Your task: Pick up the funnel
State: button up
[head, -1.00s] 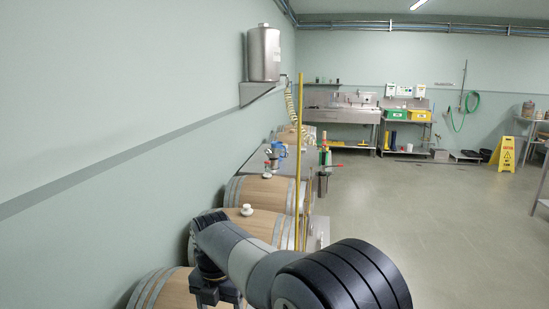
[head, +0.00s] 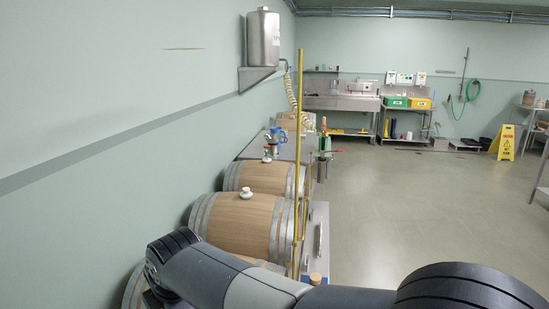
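I cannot make out a funnel in the head view. My arm crosses the bottom of the picture, with its wrist end at the lower left in front of the nearest barrel. My gripper's fingers do not show; they are hidden below the wrist or outside the frame. I cannot tell whether anything is in them.
Wooden barrels (head: 247,222) lie in a row along the left wall. A yellow pole (head: 298,150) stands beside them. A steel tank (head: 262,40) sits on a wall shelf. A yellow caution sign (head: 503,142) stands on the right. The floor (head: 400,205) between is clear.

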aim_at(275, 144)
jog(key=z, duration=1.05)
jog(key=i+l+z, duration=0.2)
jog(key=z, duration=0.2)
jog(key=i+z, duration=0.45)
jog(key=i+j+u, duration=0.2)
jog(key=i+u, duration=0.7)
jog(key=i, duration=0.2)
jog(key=i+l+u, duration=0.25)
jog(key=i+u, duration=0.15)
jog(key=i, duration=0.15)
jog(key=i+l+u, duration=0.15)
jog(key=i, duration=1.5)
jog(key=i+j+u, duration=0.1)
jog(key=i+u, duration=0.75)
jog(key=i+l+u, duration=0.2)
jog(key=u, duration=0.2)
jog(key=i+j, duration=0.15)
jog(key=i, duration=0.2)
jog(key=i+j+z, duration=0.2)
jog(key=z, duration=0.2)
jog(key=i, duration=0.1)
